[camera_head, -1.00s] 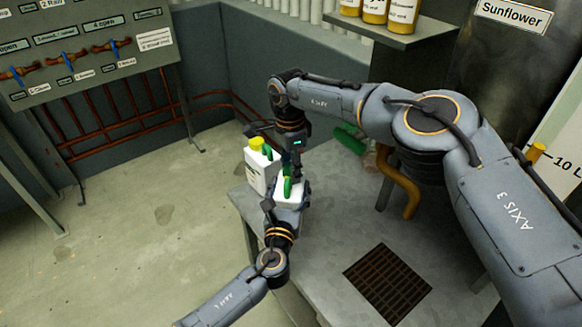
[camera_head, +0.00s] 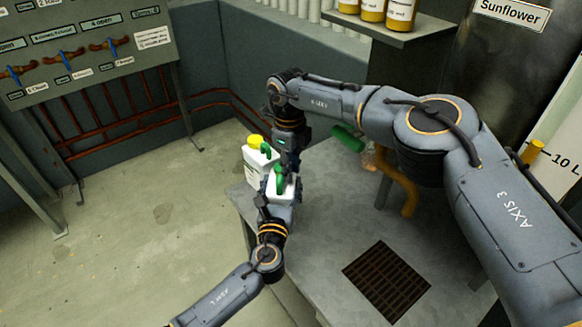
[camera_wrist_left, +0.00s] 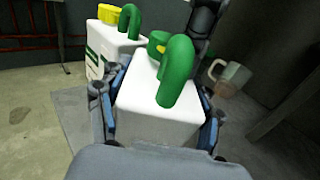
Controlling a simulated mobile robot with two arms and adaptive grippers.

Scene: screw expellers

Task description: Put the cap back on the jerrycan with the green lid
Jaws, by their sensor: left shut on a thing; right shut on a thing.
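The white jerrycan with the green handle (camera_wrist_left: 158,105) is held upright between the blue-padded fingers of my left gripper (camera_wrist_left: 160,118). It also shows in the head view (camera_head: 280,193), above the front left part of the metal table. The green cap (camera_wrist_left: 157,40) is at the top of this jerrycan, behind the handle; whether it is seated cannot be told. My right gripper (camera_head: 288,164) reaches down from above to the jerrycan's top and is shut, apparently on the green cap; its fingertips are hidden.
A second white jerrycan with a yellow cap (camera_head: 256,142) and green handle stands just behind the held one. A green object (camera_head: 348,138), a clear jug (camera_wrist_left: 230,78) and a yellow pipe (camera_head: 404,185) are to the right.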

